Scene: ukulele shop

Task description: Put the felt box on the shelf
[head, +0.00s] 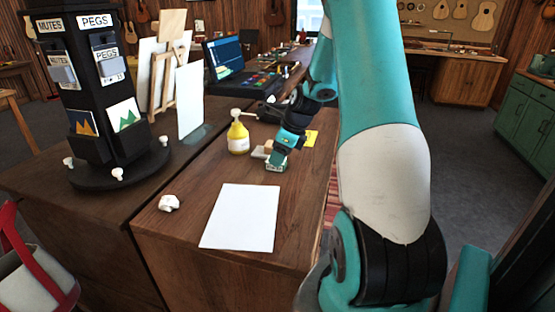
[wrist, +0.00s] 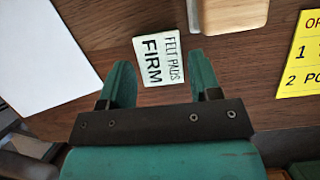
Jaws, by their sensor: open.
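The felt box (wrist: 160,60) shows a white face reading "FELT PADS FIRM" in the wrist view. In the head view it is a small green and white box (head: 276,163) on the wooden counter. My gripper (wrist: 160,82) is open, with one green finger on each side of the label's lower end. The fingers look apart from the box, but their height over it is hard to tell. In the head view my gripper (head: 284,149) is right at the box. A black display stand (head: 103,125) with "MUTES" and "PEGS" signs and pockets stands at left.
A white sheet (head: 240,217) lies on the counter (head: 190,245). A yellow bottle (head: 238,137) stands left of the box. A wooden-topped block (wrist: 235,14) and a yellow note (wrist: 304,62) are close by. A white knob (head: 169,203), an easel (head: 160,80) and a laptop (head: 224,58) are also there.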

